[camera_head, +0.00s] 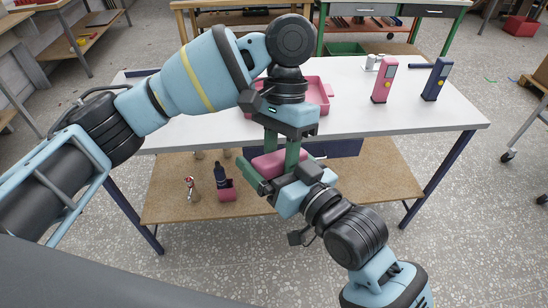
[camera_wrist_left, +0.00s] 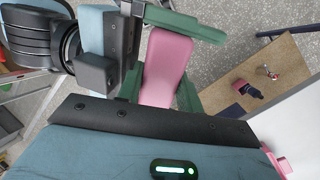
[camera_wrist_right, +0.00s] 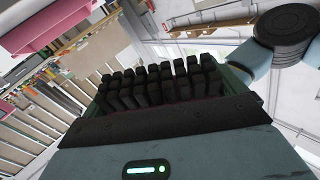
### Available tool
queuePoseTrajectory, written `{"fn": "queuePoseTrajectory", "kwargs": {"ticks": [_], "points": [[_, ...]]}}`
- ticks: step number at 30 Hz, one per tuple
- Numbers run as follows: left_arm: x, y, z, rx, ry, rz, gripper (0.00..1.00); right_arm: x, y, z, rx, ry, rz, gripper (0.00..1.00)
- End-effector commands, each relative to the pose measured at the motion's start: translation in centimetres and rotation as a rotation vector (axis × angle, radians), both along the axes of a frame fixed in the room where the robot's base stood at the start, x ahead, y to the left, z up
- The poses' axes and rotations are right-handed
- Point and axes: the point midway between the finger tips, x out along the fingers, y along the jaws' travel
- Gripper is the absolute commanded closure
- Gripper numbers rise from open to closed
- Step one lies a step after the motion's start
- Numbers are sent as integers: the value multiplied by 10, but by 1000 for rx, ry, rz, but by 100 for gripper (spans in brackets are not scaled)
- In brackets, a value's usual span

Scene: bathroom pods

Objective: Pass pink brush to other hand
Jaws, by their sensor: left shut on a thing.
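The pink brush (camera_head: 268,164) hangs in front of the table's front edge, between my two grippers. My left gripper (camera_head: 281,150) comes from above and is shut on it. In the left wrist view, the smooth pink back of the brush (camera_wrist_left: 166,62) lies between the left fingers. My right gripper (camera_head: 270,172) reaches up from below right, its green fingers on either side of the brush. In the right wrist view, the brush's black bristles (camera_wrist_right: 160,88) face the camera, with the right fingers spread around them. Whether the right fingers touch the brush is unclear.
The white table (camera_head: 420,112) is just behind the grippers. It carries a pink tray (camera_head: 318,92), a pink upright device (camera_head: 384,80) and a blue one (camera_head: 437,80).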

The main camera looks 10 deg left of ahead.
Motion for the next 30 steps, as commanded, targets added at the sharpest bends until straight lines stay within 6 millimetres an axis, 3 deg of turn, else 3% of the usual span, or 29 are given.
{"fn": "queuePoseTrajectory", "kwargs": {"ticks": [1,4,5,10,25,30], "points": [[0,0,0,0,0,0,88,0,0,0,0,0,0,14],[0,0,0,0,0,0,88,0,0,0,0,0,-1,28],[0,0,0,0,0,0,61,0,0,0,1,-1,0,29],[0,0,0,0,0,-1,39,0,0,0,1,-1,0,29],[-2,-3,1,-7,3,-8,39,0,0,0,-1,1,0,29],[2,-3,11,-8,0,-8,39,0,1,-1,-1,1,1,29]]}}
